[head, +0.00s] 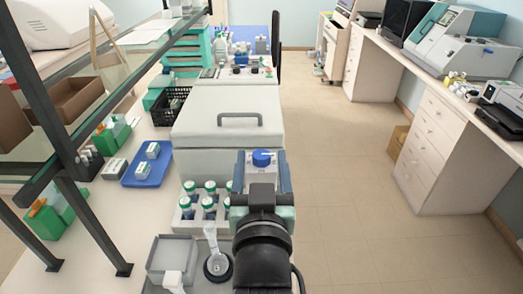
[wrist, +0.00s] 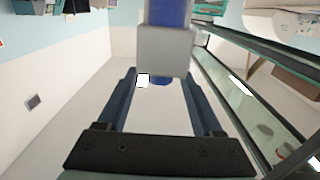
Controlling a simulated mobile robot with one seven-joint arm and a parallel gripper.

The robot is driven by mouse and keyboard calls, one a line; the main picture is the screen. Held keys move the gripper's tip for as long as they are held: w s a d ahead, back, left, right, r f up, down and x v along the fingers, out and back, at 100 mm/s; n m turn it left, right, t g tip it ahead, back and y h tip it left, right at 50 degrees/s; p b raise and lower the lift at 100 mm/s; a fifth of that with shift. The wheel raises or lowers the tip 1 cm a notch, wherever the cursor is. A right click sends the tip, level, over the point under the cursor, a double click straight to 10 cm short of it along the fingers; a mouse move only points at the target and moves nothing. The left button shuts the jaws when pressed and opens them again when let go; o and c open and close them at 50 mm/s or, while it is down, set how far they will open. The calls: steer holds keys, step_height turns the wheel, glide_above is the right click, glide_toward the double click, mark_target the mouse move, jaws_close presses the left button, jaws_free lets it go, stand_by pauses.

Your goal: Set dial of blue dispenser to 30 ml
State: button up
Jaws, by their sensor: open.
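The blue dispenser shows in the head view as a pale grey-white head (head: 261,173) with a round blue cap or dial (head: 262,158). In the wrist view it hangs in from the top, with a blue body (wrist: 167,12), a grey block (wrist: 165,50) and a small blue part (wrist: 160,82) at its edge. My gripper (head: 263,180) is open, and its two dark blue fingers lie left and right of the dispenser head. In the wrist view my gripper (wrist: 160,78) has a gap on both sides of the blue part. The dial's marks cannot be read.
A rack of green-capped bottles (head: 203,220) stands close to the left of my gripper. A blue tray (head: 148,165) and a shelf frame (head: 50,120) are at left. The floor (head: 345,190) at right is clear.

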steer(key=shift+w, duration=1)
jaws_close()
